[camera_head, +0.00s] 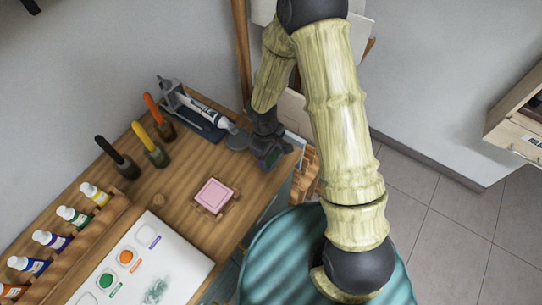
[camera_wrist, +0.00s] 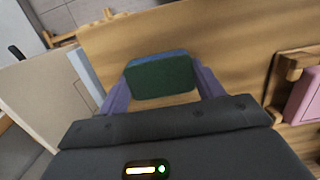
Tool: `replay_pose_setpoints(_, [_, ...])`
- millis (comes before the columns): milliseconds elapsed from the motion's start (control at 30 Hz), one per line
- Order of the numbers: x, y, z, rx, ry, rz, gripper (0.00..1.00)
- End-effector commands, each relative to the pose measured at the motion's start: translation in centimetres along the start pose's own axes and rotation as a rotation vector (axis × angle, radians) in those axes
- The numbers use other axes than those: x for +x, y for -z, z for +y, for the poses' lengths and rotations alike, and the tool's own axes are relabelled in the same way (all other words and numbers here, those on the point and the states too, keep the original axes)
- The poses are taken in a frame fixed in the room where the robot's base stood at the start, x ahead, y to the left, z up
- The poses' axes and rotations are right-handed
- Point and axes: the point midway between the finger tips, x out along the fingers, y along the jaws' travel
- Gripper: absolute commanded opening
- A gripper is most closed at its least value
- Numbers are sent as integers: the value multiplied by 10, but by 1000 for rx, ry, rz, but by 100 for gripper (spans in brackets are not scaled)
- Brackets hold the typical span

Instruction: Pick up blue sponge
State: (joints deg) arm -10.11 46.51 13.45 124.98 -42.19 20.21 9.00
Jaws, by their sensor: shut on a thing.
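The blue sponge (camera_wrist: 160,77) sits between the two fingers of my gripper (camera_wrist: 162,84) in the wrist view. Its dark green face is toward the camera, and a blue strip shows along its top edge. My gripper is shut on the sponge. In the head view my gripper (camera_head: 275,162) is over the right edge of the wooden table, with a little dark green of the sponge showing at its fingers. Whether the sponge touches the table I cannot tell.
A pink block (camera_head: 214,195) sits in a small wooden holder left of my gripper. Behind are a white tube (camera_head: 210,117) and several dark pots with coloured handles. A paint rack (camera_head: 75,245) and a white painted sheet (camera_head: 140,270) lie at the front left.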

Motion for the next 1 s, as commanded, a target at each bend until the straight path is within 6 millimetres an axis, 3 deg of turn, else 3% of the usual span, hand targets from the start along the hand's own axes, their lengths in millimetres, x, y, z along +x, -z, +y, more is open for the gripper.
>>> replay_pose_setpoints(267, [-10,0,0,0,-1,3,46])
replay_pose_setpoints(700, [-85,-10,1,2,-2,3,46])
replay_pose_setpoints(1000, [-100,-12,0,0,1,0,46])
